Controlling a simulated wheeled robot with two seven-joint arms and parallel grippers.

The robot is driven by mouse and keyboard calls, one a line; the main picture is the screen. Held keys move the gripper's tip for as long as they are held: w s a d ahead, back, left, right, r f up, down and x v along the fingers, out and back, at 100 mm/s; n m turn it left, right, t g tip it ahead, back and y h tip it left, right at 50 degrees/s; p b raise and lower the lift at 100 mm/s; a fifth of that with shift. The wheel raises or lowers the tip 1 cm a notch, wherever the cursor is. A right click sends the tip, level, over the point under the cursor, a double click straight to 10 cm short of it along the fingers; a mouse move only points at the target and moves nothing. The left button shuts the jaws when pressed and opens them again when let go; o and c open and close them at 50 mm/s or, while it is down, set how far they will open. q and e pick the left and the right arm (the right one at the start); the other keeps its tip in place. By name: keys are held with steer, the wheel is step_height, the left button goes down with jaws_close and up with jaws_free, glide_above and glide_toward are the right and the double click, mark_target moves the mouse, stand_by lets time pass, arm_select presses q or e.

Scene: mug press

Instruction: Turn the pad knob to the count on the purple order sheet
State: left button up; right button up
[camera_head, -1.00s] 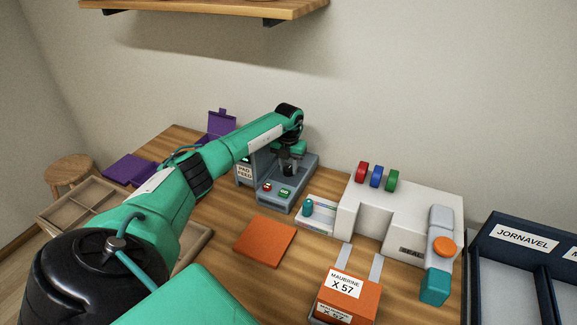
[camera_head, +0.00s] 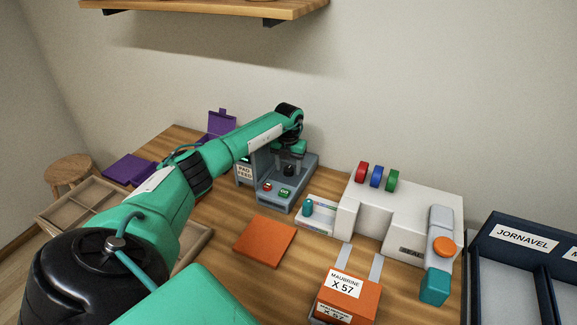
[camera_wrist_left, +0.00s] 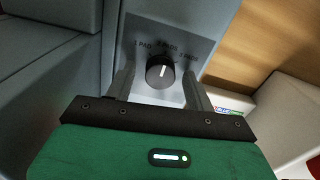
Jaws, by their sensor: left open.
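The pad knob (camera_wrist_left: 160,71) is a round black knob with a white pointer line on a grey panel. It has labels for 1 pad, 2 pads and 3 pads, and the pointer stands nearly straight up, towards the middle label. It also shows on the pad feed machine (camera_head: 289,170) in the head view. My left gripper (camera_head: 290,156) is open just above the knob. In the left wrist view its fingers stand to either side of the knob with gaps. A purple sheet or panel (camera_head: 130,168) lies at the left; no count is readable on it. My right gripper is not in view.
Red and green buttons (camera_head: 285,193) sit on the feed machine's front. To the right stand a white press (camera_head: 400,205), an orange box marked MAUBRINE X 57 (camera_head: 348,292) and a dark JORNAVEL rack (camera_head: 523,237). An orange mat (camera_head: 264,241) lies in front.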

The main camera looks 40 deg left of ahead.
mark_target(288, 168)
arm_select(q)
step_height(288, 168, up, 7)
steer(key=shift+r+b, duration=0.2)
steer(key=shift+b, duration=0.6)
step_height(288, 168, up, 6)
steer(key=shift+r+b, duration=0.2)
steer(key=shift+b, duration=0.25)
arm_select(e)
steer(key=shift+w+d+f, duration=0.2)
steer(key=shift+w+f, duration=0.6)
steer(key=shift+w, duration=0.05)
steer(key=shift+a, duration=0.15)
